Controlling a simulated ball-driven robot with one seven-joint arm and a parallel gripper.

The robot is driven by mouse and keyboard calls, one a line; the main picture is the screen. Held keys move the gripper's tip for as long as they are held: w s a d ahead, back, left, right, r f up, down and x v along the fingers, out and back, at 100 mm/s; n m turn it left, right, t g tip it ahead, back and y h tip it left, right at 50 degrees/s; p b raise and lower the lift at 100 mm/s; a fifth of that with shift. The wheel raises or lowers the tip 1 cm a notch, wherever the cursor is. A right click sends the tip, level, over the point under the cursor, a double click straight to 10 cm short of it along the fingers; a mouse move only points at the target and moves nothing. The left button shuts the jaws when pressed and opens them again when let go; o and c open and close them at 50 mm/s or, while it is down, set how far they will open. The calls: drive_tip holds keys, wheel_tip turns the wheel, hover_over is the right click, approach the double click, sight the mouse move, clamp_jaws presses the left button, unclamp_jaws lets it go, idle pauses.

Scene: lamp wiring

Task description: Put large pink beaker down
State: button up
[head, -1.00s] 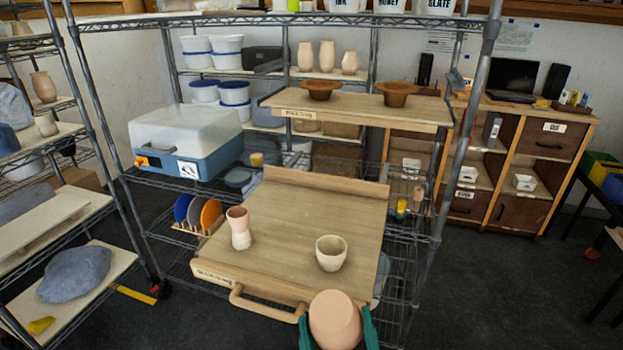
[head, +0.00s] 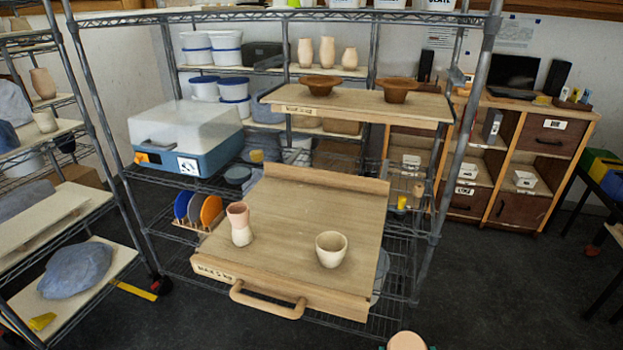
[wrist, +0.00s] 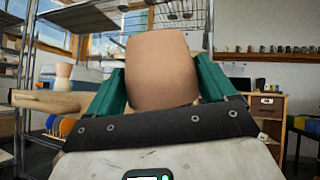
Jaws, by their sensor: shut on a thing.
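The large pink beaker (wrist: 163,68) fills the middle of the wrist view, held between the green fingers of my gripper (wrist: 163,88). In the head view only the top of the beaker (head: 407,341) shows at the bottom edge, with a bit of green beside it. My gripper is shut on it, in front of and to the right of the wooden board (head: 285,262), apart from the board. On the board stand a small pink-and-cream cup (head: 239,224) at left and a cream bowl-like cup (head: 331,249) near the middle, both upright.
The board has a front handle (head: 266,300) and a raised back edge; its back half and right side are bare. A higher shelf board (head: 360,106) with two brown bowls hangs over the back. Metal rack posts (head: 452,150) stand at the sides. Colored plates (head: 198,210) stand left.

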drive_tip(key=shift+s+d+f+h, duration=0.2)
drive_tip(key=shift+d+f+h, duration=0.05)
drive_tip(key=shift+d+f, duration=0.3)
drive_tip(key=shift+s+d+f+h, duration=0.25)
drive_tip(key=shift+d+f, duration=0.15)
drive_tip(key=shift+d, duration=0.1)
drive_tip(key=shift+a+f, duration=0.1)
